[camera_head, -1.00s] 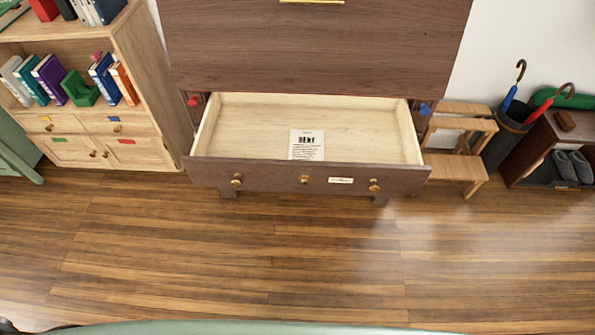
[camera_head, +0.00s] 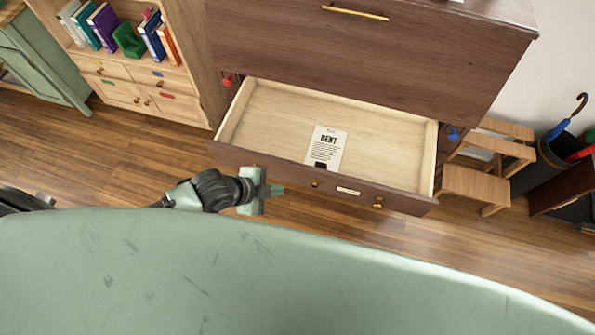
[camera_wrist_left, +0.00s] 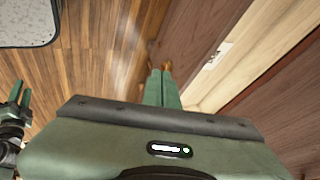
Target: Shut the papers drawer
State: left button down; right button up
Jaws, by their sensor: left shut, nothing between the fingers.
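The papers drawer (camera_head: 390,187) is pulled well out of the dark wood cabinet. Its pale inside holds a sheet headed RENT (camera_head: 326,147). The drawer front has round brass knobs (camera_head: 377,203) and a small label (camera_head: 348,191). My left gripper (camera_head: 274,190) is shut and empty, just in front of the drawer front near its left end. In the left wrist view its closed fingers (camera_wrist_left: 163,88) point along the drawer front, near brass knobs; contact cannot be told. A second green gripper, my right (camera_wrist_left: 19,95), shows small at the left edge of that view.
A bookshelf (camera_head: 180,80) stands left of the cabinet. A wooden step stool (camera_head: 485,180) and an umbrella stand (camera_head: 548,165) are to the right. My green body fills the bottom of the head view. Bare wood floor lies before the drawer.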

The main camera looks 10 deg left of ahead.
pick_arm(q)
send_near(304, 177)
notch_tip(304, 177, down, 3)
jog(key=s+d, duration=0.2)
jog(key=w, duration=0.2)
jog(key=w+p, duration=0.1)
jog(key=w, duration=0.1)
jog(key=shift+f, duration=0.35)
pick_arm(e)
jog(key=shift+w+a+r, duration=0.15)
jog(key=shift+w+r, duration=0.2)
jog(key=shift+r, duration=0.2)
